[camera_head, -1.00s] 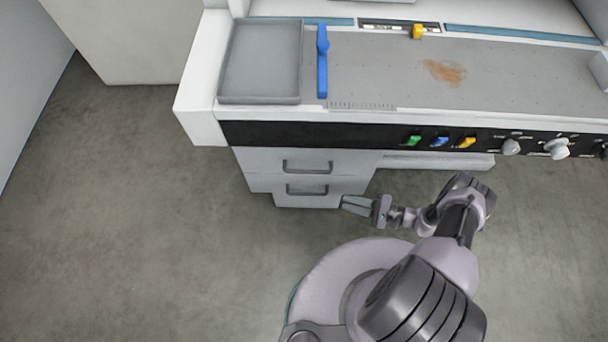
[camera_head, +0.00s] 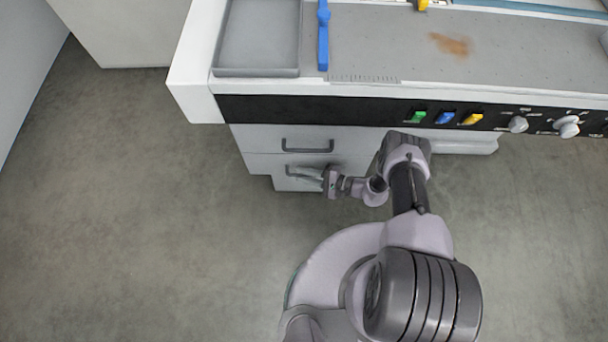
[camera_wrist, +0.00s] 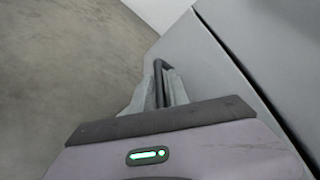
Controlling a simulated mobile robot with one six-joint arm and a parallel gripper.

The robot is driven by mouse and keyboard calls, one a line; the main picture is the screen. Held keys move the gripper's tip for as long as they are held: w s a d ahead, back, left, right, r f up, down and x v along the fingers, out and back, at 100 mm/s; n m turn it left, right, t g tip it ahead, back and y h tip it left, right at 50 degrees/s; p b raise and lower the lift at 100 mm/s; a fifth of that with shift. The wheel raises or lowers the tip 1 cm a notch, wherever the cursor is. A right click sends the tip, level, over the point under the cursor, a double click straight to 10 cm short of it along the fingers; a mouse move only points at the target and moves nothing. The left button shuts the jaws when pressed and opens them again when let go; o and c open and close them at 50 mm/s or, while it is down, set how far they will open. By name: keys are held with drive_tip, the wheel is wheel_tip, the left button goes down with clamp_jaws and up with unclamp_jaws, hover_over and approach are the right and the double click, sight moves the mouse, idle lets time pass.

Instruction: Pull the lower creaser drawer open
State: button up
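In the wrist view the handle (camera_wrist: 159,76) runs between the two grey fingertips of my gripper (camera_wrist: 161,88), close to both. Whether the fingers touch or grip the bar is not clear.
The creaser's worktop (camera_head: 380,50) overhangs the drawers, with a black control panel (camera_head: 350,110) of switches and knobs along its front. A grey tray (camera_head: 257,40) lies at its left. The floor (camera_head: 150,230) left of and before the drawers is clear.

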clamp_jaws()
idle(1.4)
